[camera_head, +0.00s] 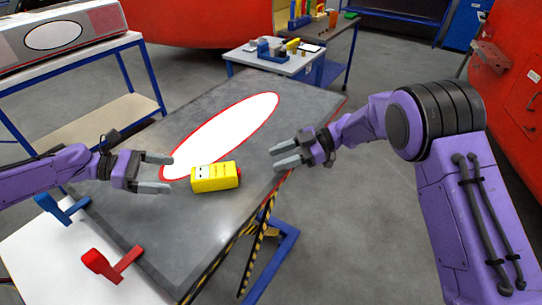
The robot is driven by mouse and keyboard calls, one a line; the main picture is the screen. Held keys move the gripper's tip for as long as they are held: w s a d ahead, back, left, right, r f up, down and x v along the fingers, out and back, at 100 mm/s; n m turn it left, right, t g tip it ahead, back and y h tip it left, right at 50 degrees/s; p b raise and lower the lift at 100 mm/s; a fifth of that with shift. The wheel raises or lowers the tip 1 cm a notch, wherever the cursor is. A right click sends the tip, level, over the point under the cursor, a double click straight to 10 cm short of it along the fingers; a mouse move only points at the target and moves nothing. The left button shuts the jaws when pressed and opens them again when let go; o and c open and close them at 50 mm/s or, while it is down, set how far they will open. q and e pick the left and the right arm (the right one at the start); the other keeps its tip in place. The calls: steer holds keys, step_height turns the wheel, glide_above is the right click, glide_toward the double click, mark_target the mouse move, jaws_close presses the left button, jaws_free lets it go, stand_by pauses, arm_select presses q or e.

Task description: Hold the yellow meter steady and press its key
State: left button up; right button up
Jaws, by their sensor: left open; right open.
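The key is too small to make out. My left gripper (157,174) is open and empty, to the left of the meter with its fingers pointing towards it. My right gripper (284,156) is open and empty, to the right of the meter and apart from it, fingers pointing left.
A red clamp-like piece (108,265) and a blue one (62,209) are at the table's near left edge. The white oval (225,130) fills the table's middle. A small side table (283,62) with tools stands behind. Grey table surface is free in front of the meter.

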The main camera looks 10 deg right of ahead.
mark_target(202, 180)
arm_select(q)
steer(key=x, duration=1)
steer(key=shift+d, duration=0.25)
steer(key=c, duration=1.3)
steer(key=shift+c, duration=0.2)
steer(key=shift+f, duration=0.1)
arm_select(e)
steer(key=shift+c, duration=0.3)
jaws_close()
arm_select(q)
steer(key=shift+f, duration=0.15)
